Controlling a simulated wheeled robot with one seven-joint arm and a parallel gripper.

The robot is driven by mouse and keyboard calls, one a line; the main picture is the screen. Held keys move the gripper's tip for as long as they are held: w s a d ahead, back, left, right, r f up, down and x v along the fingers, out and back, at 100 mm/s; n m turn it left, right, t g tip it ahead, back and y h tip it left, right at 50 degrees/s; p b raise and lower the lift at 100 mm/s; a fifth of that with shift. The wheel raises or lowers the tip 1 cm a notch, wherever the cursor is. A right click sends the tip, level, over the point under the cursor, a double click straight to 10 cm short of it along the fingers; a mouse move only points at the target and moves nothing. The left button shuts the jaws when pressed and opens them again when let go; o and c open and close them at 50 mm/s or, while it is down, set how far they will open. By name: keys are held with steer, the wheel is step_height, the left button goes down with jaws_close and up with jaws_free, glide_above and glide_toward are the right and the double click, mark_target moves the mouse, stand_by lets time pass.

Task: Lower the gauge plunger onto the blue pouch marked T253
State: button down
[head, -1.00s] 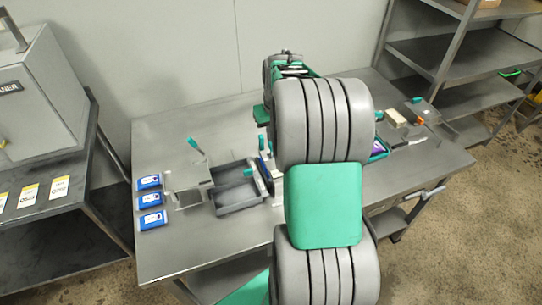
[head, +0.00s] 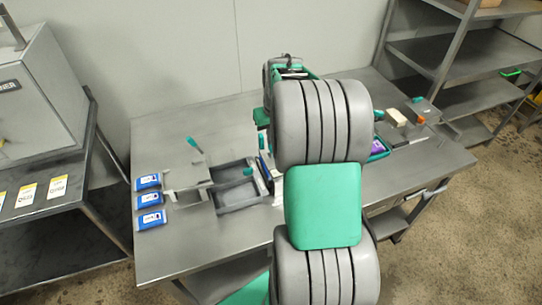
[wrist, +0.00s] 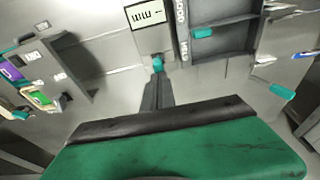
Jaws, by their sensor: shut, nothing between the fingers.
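Three blue pouches with white labels lie in a column at the table's left end: back (head: 148,181), middle (head: 150,200) and front (head: 151,219). Their marks are too small to read, so I cannot tell which is T253. In the wrist view, a white display marked "mm" (wrist: 148,15) belongs to the gauge, with a teal knob (wrist: 157,62) below it. My gripper (wrist: 157,82) is shut and empty, its fingertips pointing at this knob; I cannot tell whether they touch. My arm hides the gripper and most of the gauge in the head view.
Two dark trays (head: 240,200) stand right of a grey stand with a teal handle (head: 194,144). A purple pouch (head: 378,147) lies in a teal-rimmed tray right of my arm. Open table lies in front.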

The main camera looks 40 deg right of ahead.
step_height(320, 180, up, 7)
steer(key=p, duration=0.4)
steer(key=shift+s, duration=0.1)
stand_by(0.5)
